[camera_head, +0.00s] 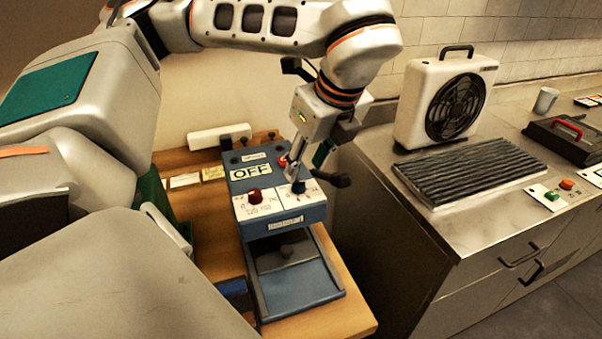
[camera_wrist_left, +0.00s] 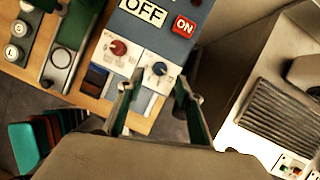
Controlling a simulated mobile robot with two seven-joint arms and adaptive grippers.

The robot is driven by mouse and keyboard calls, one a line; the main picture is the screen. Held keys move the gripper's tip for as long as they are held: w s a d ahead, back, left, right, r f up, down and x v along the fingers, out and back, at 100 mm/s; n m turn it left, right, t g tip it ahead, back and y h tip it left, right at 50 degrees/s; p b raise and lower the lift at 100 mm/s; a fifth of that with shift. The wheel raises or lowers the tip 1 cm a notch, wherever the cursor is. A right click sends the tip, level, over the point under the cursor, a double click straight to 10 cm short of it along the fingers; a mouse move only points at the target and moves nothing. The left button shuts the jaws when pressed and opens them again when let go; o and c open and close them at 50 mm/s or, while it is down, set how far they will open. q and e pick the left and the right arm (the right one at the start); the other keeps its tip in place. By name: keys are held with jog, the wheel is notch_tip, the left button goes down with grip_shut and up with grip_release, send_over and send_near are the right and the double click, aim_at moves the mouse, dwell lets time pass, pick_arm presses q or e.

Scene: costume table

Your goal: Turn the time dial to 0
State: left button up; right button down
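The blue press machine (camera_head: 290,215) stands on a wooden table and has a red knob (camera_head: 255,194) and a blue knob (camera_head: 298,187) on its white front panel. I cannot clearly read which is the time dial; numbers near the red knob look like 120 and 150. My left gripper (camera_head: 304,168) points down just above the blue knob. In the left wrist view, the gripper's fingers (camera_wrist_left: 152,88) are apart and empty, with the blue knob (camera_wrist_left: 160,68) ahead between them. I cannot tell if they touch it. My right gripper is not in view.
An OFF sign (camera_head: 251,171) and a red ON button (camera_wrist_left: 184,26) sit behind the knobs. A metal counter at right holds a white fan unit (camera_head: 426,95), a ribbed dark mat (camera_head: 470,168) and a mug (camera_head: 546,100). A dark handle (camera_head: 338,180) sticks out beside the machine.

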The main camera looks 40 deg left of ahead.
aim_at(299, 182)
pick_arm(q)
jog(key=shift+x, duration=2.7)
grip_shut()
